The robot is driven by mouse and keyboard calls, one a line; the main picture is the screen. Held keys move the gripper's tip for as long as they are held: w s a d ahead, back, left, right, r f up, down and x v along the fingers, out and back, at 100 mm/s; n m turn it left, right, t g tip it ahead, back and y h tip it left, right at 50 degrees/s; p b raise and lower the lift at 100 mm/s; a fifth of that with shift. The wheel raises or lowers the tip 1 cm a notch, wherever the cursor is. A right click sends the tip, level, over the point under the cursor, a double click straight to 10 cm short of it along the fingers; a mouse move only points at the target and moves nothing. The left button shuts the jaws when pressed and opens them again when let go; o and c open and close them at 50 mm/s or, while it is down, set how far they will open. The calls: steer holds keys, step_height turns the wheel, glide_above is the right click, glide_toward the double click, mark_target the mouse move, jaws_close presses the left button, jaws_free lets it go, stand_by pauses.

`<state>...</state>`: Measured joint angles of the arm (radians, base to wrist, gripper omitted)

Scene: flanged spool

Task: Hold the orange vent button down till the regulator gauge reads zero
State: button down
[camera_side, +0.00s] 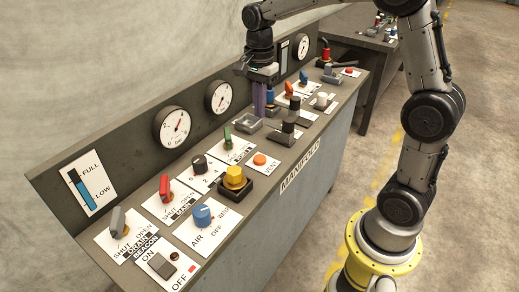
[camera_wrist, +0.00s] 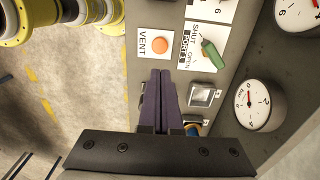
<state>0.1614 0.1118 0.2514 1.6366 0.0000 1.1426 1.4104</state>
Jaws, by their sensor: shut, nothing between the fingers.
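The orange vent button (camera_side: 260,159) sits on a white plate marked VENT at the panel's front edge; the wrist view also shows it (camera_wrist: 159,46), uncovered. My gripper (camera_side: 259,114) points down over the panel, farther along it than the button. Its purple-grey fingers (camera_wrist: 160,73) are shut together with nothing between them, and their tips are apart from the button. Round white gauges stand on the back board: one at left (camera_side: 171,128), one in the middle (camera_side: 218,96), one farther off (camera_side: 304,48). I cannot tell which is the regulator gauge. One gauge (camera_wrist: 260,104) shows a red needle in the wrist view.
A green lever (camera_wrist: 212,53) is beside the vent plate. A clear-lidded box (camera_wrist: 202,95) is near my fingers. A yellow knob (camera_side: 234,176) and a black upright handle (camera_side: 288,131) flank the button. Above the button is free room.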

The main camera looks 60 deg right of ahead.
mark_target(260, 158)
step_height(260, 158, down, 14)
stand_by(0.6)
